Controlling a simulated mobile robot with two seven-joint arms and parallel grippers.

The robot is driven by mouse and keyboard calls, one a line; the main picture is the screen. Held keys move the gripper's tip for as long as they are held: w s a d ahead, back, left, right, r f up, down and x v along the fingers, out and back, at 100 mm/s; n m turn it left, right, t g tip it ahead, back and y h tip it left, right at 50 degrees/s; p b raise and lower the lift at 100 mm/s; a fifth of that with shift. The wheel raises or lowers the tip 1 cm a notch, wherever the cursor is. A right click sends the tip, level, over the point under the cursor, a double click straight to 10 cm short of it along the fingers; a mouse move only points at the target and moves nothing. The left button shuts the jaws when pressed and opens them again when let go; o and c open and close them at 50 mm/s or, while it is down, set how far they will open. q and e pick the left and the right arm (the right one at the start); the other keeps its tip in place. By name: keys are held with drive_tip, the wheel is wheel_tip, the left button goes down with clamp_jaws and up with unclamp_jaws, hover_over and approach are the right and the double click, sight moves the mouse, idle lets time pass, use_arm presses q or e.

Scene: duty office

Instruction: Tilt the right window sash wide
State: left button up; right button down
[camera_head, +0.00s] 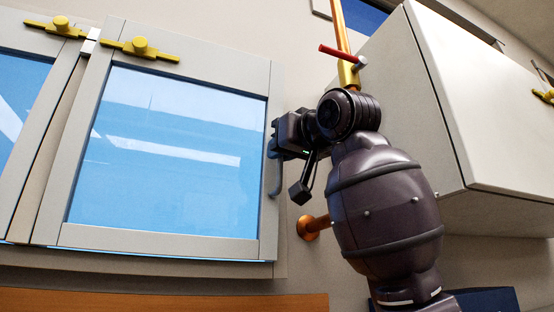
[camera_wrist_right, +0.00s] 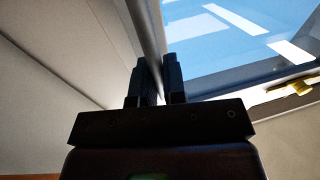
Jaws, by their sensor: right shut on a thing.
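The right window sash (camera_head: 165,242) has a pale grey frame around a blue pane. It fills the left-centre of the head view, and part of its frame and pane (camera_wrist_right: 235,40) shows in the wrist view. I cannot tell how far it is tilted. A grey bar handle (camera_head: 276,178) runs along its right edge. My right gripper (camera_head: 274,140) is at this edge, shut on the handle. In the wrist view its two dark fingers (camera_wrist_right: 160,80) stand on either side of the grey bar (camera_wrist_right: 146,35). My left gripper is not in view.
The left sash (camera_head: 22,50) stands beside it. Yellow fittings (camera_head: 140,48) sit along the sash tops. A white wall cabinet (camera_head: 440,100) hangs close to the right of my arm. A copper pipe with a red lever (camera_head: 343,54) runs behind my arm, and a pipe stub (camera_head: 311,228) sits lower.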

drive_tip(key=s+f+b, duration=0.1)
drive_tip(key=s+d+f+t+y+b, duration=0.1)
drive_tip(key=s+b, duration=0.1)
drive_tip(key=s+d+f+t+y+b, duration=0.1)
drive_tip(key=shift+s+n+b, duration=0.3)
drive_tip(key=shift+n, duration=0.1)
drive_tip(key=c, duration=1.2)
unclamp_jaws()
drive_tip(key=b+v, duration=0.1)
drive_tip(key=v, duration=1)
drive_tip(key=shift+a+f+b, duration=0.15)
drive_tip(key=shift+f+b, duration=0.05)
drive_tip(key=shift+b, duration=0.1)
